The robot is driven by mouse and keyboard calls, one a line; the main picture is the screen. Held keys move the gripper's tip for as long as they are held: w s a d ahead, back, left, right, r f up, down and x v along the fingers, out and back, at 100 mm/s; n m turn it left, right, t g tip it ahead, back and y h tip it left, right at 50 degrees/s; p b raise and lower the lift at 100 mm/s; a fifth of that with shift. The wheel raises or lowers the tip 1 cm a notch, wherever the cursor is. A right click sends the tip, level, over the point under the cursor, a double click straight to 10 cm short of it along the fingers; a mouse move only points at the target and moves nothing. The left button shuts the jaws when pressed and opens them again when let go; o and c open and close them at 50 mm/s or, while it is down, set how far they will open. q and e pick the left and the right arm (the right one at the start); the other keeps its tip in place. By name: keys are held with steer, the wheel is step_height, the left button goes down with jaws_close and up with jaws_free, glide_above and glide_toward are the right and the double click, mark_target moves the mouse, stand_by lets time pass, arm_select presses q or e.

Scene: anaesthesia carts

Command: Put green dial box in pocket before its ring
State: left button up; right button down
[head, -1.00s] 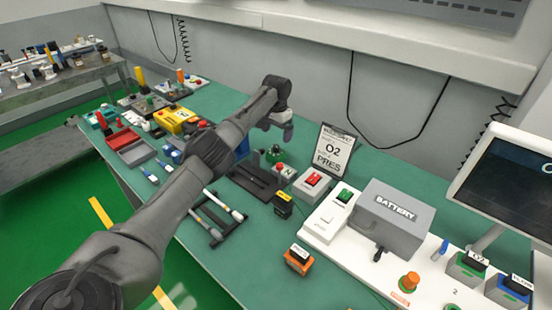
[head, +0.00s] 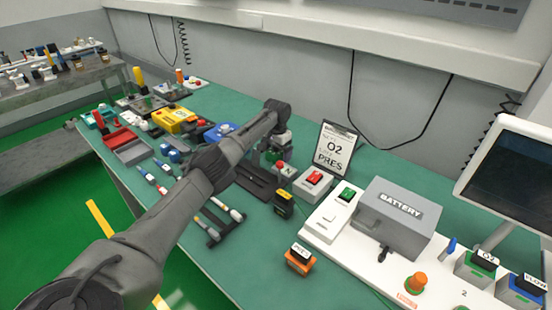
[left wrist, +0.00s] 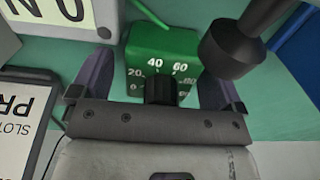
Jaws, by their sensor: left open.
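The green dial box (left wrist: 165,45), with white numbers and a black knob, lies between the fingers of my left gripper (left wrist: 155,72) in the left wrist view. The fingers are open, one on each side of the box; I cannot tell whether they touch it. The white panel (head: 350,262) stands at the right; I cannot make out which pocket or ring is meant. My right gripper is not in view.
A grey box with a red switch (head: 313,183), the grey BATTERY box (head: 398,215), an orange PRES box (head: 299,259) and a monitor (head: 510,180) are to the right. A black post (left wrist: 232,48) is close beside the dial box.

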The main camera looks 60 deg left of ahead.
arm_select(q)
steer(key=shift+c, duration=0.3)
steer(key=c, duration=1.2)
steer(key=shift+c, duration=1)
steer(key=shift+r, duration=0.1)
